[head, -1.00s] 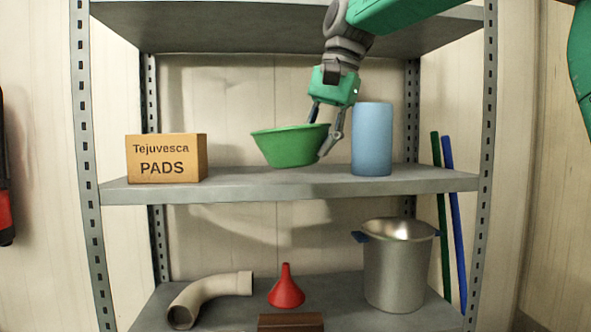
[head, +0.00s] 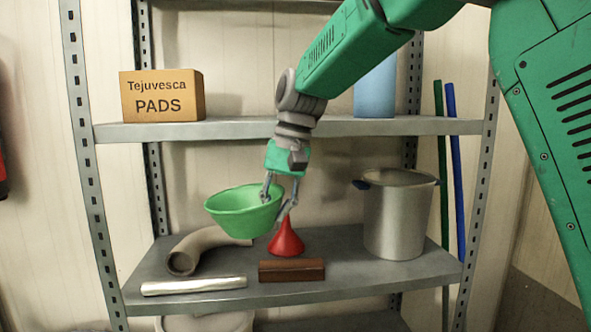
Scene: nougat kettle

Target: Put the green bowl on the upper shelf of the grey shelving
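The green bowl (head: 243,212) is in the middle of the head view, tilted, in front of the lower shelf of the grey shelving. My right gripper (head: 277,203) reaches down from above and has its fingers on either side of the bowl's right rim, one inside and one outside. The bowl appears held clear of the lower shelf (head: 345,275), though its underside is partly unclear. The shelf above (head: 240,131) is at the height of my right wrist, behind it. My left gripper is not in view.
A PADS box (head: 162,96) and a blue cylinder (head: 375,92) stand on the upper board, with bare room between, partly behind my arm. Below are a beige pipe elbow (head: 187,252), red funnel (head: 286,240), brown block (head: 291,270), silvery roll (head: 194,286) and metal pot (head: 394,220).

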